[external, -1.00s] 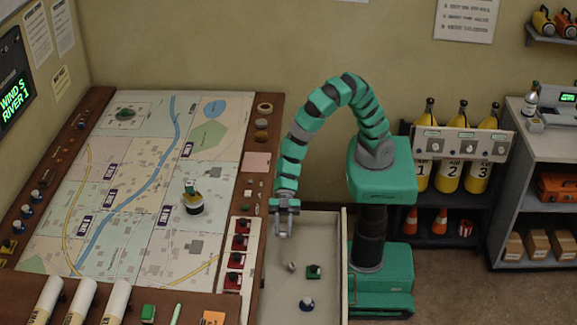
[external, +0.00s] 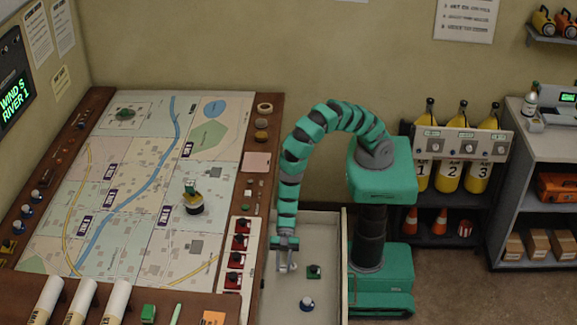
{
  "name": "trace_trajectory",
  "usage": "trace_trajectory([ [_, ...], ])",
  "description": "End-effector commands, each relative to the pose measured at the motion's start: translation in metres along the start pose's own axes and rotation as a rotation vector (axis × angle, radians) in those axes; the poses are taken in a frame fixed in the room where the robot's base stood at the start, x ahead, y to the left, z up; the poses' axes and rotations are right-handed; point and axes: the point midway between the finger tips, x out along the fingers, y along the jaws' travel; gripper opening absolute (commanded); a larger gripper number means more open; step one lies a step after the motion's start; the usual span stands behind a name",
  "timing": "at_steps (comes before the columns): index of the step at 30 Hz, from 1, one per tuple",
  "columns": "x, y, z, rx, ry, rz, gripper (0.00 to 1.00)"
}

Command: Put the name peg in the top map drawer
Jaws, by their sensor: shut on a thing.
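The top map drawer (external: 328,262) stands open on the right side of the map table, with its pale inside showing. My gripper (external: 285,263) reaches down into the drawer near its left wall. It is shut on a small pale grey piece (external: 293,268), which looks like a peg and is partly hidden by the fingers. I cannot read a name on it, so I cannot tell for sure that it is the name peg.
The map table (external: 268,120) has a wooden rim close to the left of my arm.

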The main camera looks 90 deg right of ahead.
Motion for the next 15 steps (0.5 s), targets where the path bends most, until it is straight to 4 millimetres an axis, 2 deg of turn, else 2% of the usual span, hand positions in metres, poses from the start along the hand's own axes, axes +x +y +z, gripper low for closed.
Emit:
trace_trajectory([
  [15, 0.018, 0.000, 0.032, 0.001, 0.001, 0.000, 0.06],
])
